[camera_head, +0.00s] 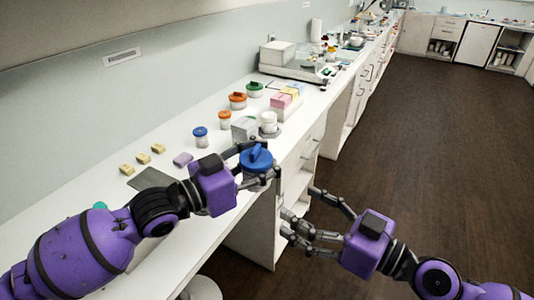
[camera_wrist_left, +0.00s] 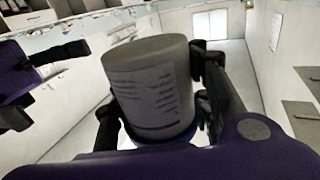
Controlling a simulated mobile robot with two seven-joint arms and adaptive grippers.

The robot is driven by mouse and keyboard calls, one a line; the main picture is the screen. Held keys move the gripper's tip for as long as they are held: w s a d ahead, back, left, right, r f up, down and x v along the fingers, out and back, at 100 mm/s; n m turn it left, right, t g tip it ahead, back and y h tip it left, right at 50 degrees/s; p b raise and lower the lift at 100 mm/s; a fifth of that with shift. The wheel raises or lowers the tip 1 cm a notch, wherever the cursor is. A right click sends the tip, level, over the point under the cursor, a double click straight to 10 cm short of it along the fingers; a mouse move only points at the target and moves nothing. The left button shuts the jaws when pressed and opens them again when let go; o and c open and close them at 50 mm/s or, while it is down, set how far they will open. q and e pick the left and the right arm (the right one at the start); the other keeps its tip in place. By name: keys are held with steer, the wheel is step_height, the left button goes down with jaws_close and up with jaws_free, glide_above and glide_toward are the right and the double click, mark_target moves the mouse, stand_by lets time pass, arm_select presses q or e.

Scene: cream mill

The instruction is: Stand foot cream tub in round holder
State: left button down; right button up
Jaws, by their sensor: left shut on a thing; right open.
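A tub with a blue lid (camera_head: 256,158) is in my left gripper (camera_head: 262,172), held at the counter's front edge. In the left wrist view the tub's grey-looking body (camera_wrist_left: 152,88) sits between the fingers, with lines of print too blurred to read. My left gripper is shut on it. A round grey base (camera_head: 269,132) with a white jar (camera_head: 268,119) at it stands behind the gripper, beside a grey box; I cannot tell whether this is the round holder. My right gripper (camera_head: 302,222) is open and empty, lower right, past the counter edge.
On the white counter (camera_head: 150,218) are another blue-lidded jar (camera_head: 200,137), orange-lidded jars (camera_head: 237,100), a grey box (camera_head: 244,128), pink boxes (camera_head: 281,103), yellow blocks (camera_head: 143,158), a purple block (camera_head: 183,159) and a dark mat (camera_head: 151,179). A scale-like device (camera_head: 290,67) stands farther back.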

arm_select(q)
steer(key=shift+w+a+f+g+h, duration=0.15)
steer(key=shift+a+g+h, duration=0.15)
steer(key=shift+a+g, duration=0.1)
steer(key=shift+s+d+f+m+g+h, duration=0.2)
steer(key=shift+d+m+g+h, duration=0.1)
steer(key=shift+m+g, duration=0.3)
steer(key=shift+w+a+f+m+g+h, duration=0.1)
steer(key=shift+a+f+m+g+h, duration=0.15)
steer(key=shift+a+m, duration=0.2)
steer(key=shift+f+g+h, duration=0.1)
steer(key=shift+g+h, duration=0.15)
steer(key=shift+g, duration=0.3)
steer(key=shift+a+f+m+g, duration=0.2)
steer(key=shift+f+m+g, duration=0.1)
steer(key=shift+m+g, duration=0.3)
steer(key=shift+s+a+f+m+g+h, duration=0.25)
steer(key=shift+f+m+g, duration=0.3)
steer(key=shift+g, duration=0.4)
steer(key=shift+s+a+f+m+g+h, duration=0.1)
steer(key=shift+s+f+m+g+h, duration=0.2)
steer(key=shift+m+g, duration=0.5)
steer(key=shift+s+a+f+m+g+h, duration=0.1)
steer(key=shift+f+m+g+h, duration=0.35)
steer(key=shift+g, duration=0.6)
